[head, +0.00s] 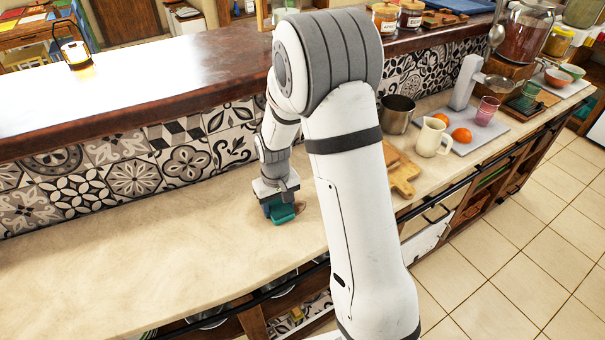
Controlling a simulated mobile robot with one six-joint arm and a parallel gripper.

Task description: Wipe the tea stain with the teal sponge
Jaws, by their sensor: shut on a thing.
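My gripper (277,199) is low over the lower counter (130,262), left of my large arm link. It is shut on the teal sponge (284,215), which is at or just above the counter surface; I cannot tell if it touches. A faint brownish patch, perhaps the tea stain (303,205), shows on the counter just right of the sponge. Part of that area is hidden behind the sponge and my arm.
The counter left of the gripper is clear. A patterned tile wall (130,175) rises behind it to a raised wooden ledge (150,100). To the right are cutting boards (402,176), a metal pot (397,113), a cream pitcher (432,136) and oranges (461,135).

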